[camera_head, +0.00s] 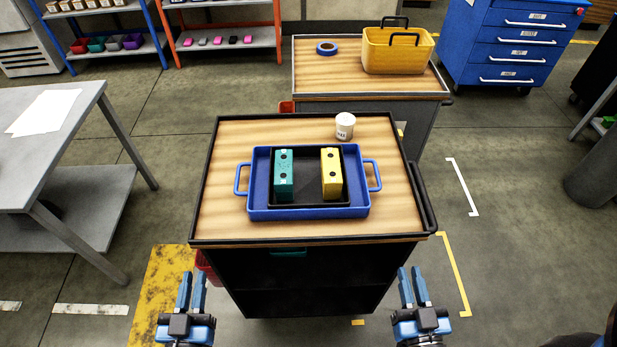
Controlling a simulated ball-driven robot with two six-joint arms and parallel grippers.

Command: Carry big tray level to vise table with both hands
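The big blue tray (310,212) lies flat on the wood top of a dark cart (230,222). It has a handle loop at its left and right ends. A smaller black tray (307,200) sits inside it, holding a teal block (284,176) and a yellow block (331,174). My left gripper (192,278) is open and empty, in front of the cart and to the left. My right gripper (412,274) is open and empty, in front of the cart and to the right. Both are apart from the tray. I cannot identify a vise in view.
A white jar (345,126) stands behind the tray. A second cart (330,79) behind holds a yellow tote (397,52) and blue tape (326,48). A grey table (50,150) stands left, a blue drawer cabinet (513,45) back right. Floor right of the cart is clear.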

